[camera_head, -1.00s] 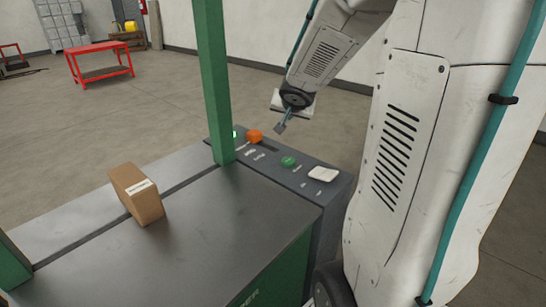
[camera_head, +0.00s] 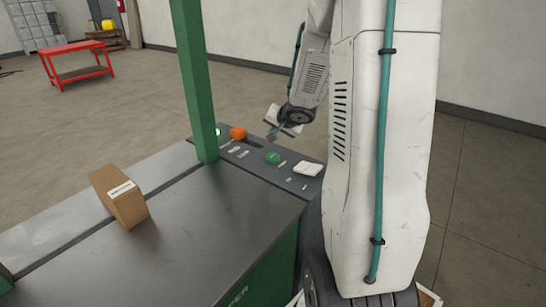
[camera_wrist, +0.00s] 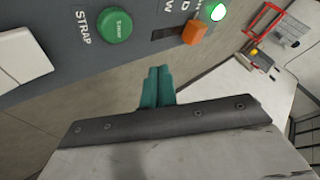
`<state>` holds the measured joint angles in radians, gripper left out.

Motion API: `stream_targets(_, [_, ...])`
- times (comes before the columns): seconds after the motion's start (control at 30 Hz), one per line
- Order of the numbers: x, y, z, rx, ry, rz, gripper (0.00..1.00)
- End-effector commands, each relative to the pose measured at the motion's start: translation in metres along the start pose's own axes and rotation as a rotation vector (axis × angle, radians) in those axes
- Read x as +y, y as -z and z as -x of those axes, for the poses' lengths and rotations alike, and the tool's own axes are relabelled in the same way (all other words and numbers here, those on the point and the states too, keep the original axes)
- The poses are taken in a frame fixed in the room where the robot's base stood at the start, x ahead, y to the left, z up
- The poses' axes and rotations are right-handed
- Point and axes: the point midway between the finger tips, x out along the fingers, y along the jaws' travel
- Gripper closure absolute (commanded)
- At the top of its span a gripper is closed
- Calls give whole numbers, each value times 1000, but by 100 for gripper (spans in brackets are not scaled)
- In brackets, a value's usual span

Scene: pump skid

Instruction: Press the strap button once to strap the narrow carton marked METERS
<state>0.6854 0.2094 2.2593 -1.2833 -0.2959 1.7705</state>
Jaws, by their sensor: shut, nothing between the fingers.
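The narrow carton (camera_head: 128,207) is brown with a white label and stands on the dark strapping machine top (camera_head: 190,222), across the groove. Its label is too small to read. A round green button (camera_head: 272,158) is on the control panel. In the wrist view the green button (camera_wrist: 114,25) has the word STRAP beside it. My gripper (camera_head: 271,136) is shut and empty, just beyond the panel's far edge, apart from the button. In the wrist view my teal fingertips (camera_wrist: 158,72) are together, below and right of the button.
The panel also carries an orange knob (camera_head: 238,133), a lit green lamp (camera_wrist: 216,11) and a white pad (camera_head: 307,168). A green post (camera_head: 194,80) rises near the knob. A red bench (camera_head: 77,61) stands far back; the floor between is open.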

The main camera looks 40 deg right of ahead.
Motion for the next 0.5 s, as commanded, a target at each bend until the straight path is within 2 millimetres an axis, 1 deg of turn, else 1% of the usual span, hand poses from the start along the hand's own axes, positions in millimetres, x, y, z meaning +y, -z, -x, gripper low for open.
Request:
stream_targets(0.1, [10, -10, -13, -4, -2, -3, 100])
stream_targets(0.3, [24, -24, -32, -3, -2, -2, 100])
stream_targets(0.5, [32, -33, -44, -2, -1, -1, 100])
